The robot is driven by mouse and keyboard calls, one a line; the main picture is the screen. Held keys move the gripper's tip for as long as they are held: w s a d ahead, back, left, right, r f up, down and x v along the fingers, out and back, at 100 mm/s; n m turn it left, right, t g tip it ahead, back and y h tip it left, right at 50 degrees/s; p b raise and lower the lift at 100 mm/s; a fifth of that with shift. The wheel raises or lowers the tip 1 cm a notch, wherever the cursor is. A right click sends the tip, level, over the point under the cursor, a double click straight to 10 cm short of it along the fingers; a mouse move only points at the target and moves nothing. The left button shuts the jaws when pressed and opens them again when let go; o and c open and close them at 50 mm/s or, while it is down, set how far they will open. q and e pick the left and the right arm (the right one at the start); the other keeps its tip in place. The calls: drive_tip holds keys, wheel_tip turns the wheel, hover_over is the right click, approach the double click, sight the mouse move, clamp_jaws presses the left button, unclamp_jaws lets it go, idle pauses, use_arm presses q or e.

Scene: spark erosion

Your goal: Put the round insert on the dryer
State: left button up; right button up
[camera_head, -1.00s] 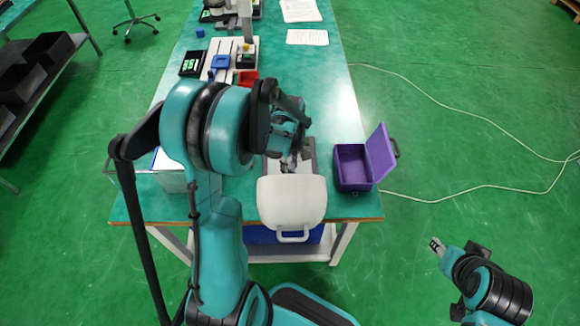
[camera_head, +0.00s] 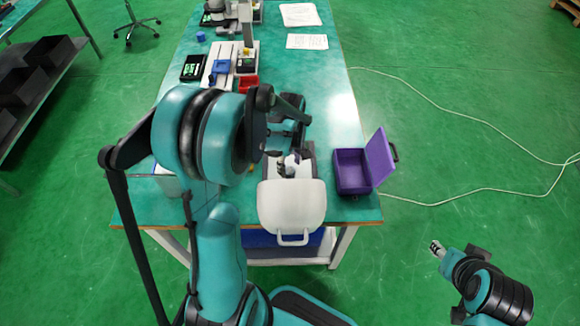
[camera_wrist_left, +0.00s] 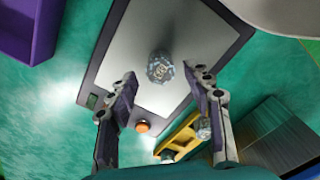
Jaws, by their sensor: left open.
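A round silvery insert (camera_wrist_left: 160,68) with a notched rim is on the pale plate of a flat dark-framed device (camera_wrist_left: 190,32), which appears to be the dryer. The device has a small display and an orange button. My left gripper (camera_wrist_left: 161,75) is open, its fingers on either side of the insert with gaps showing; I cannot tell how far above the plate they are. In the head view my left gripper (camera_head: 290,165) hides much of the device. My right gripper (camera_head: 436,247) is off to the right, over the floor, away from the table.
A yellow holder (camera_wrist_left: 181,137) with round metal pieces stands beside the device. A white cover with a handle (camera_head: 292,205) is at the table's front edge. An open purple box (camera_head: 350,170) stands to the right.

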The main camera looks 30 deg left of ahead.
sight(290, 170)
use_arm(q)
wheel_tip(290, 170, up, 10)
drive_tip(key=p, duration=0.2)
drive_tip(key=shift+f+p, duration=0.2)
drive_tip(key=shift+p, duration=0.2)
